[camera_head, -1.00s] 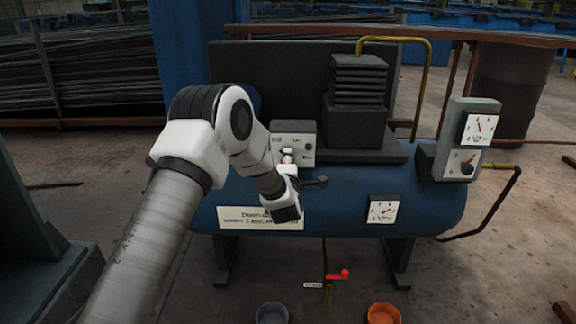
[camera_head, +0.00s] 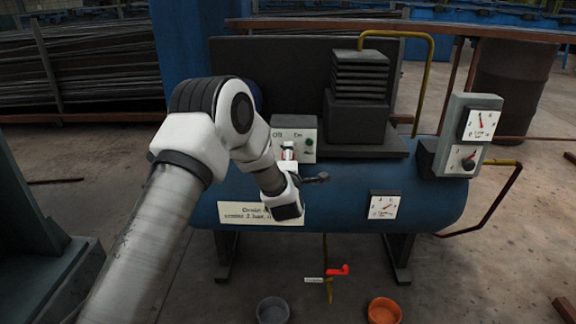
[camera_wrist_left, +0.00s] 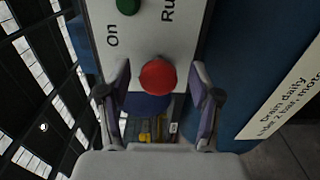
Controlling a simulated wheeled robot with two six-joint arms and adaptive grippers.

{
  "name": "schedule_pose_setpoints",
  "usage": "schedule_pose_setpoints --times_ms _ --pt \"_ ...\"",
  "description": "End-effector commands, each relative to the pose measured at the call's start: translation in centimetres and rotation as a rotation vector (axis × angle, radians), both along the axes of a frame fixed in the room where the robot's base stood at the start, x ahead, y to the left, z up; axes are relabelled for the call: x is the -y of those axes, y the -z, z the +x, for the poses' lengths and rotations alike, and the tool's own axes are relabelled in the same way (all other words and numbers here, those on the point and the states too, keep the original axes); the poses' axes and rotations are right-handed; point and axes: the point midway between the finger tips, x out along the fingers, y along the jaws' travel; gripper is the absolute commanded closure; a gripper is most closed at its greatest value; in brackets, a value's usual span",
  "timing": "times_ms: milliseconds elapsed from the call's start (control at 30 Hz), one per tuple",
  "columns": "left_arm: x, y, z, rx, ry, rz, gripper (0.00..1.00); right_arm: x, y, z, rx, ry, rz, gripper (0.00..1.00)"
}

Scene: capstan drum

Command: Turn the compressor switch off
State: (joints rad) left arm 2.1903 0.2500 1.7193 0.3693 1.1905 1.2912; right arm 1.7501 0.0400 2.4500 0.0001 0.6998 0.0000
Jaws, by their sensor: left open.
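The compressor switch is on a grey box (camera_head: 305,137) marked Off and On, on top of the blue tank. In the left wrist view the switch shows end-on as a round red knob (camera_wrist_left: 158,76) on a pale panel (camera_wrist_left: 152,36). My left gripper (camera_wrist_left: 161,82) is open, with one finger on each side of the knob; I cannot tell whether either finger touches it. In the head view my left arm reaches in from the left and partly covers the box's lower front. The lever's position is unclear. My right gripper is not in view.
A green lamp (camera_head: 309,142) sits on the box and also shows in the left wrist view (camera_wrist_left: 128,5). The dark motor block (camera_head: 357,110) stands right of the box. The tank (camera_head: 345,185) carries gauges and a notice plate (camera_head: 235,214). A red valve handle (camera_head: 338,270) hangs below.

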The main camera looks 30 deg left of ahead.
Motion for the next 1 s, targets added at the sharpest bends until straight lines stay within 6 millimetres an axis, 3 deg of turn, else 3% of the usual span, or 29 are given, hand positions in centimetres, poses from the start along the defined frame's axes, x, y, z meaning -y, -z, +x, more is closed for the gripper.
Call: schedule_pose_setpoints --times_ms 300,500,1000 --pt "4.0 0.0 -6.3 -0.004 0.003 0.001 0.36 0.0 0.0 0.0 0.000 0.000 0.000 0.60" --pt "5.7 0.0 -9.2 -0.002 0.001 0.001 0.36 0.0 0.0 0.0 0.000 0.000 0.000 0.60" --pt "5.9 0.0 -9.6 0.000 -0.001 0.000 0.36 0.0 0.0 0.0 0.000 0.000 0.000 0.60"
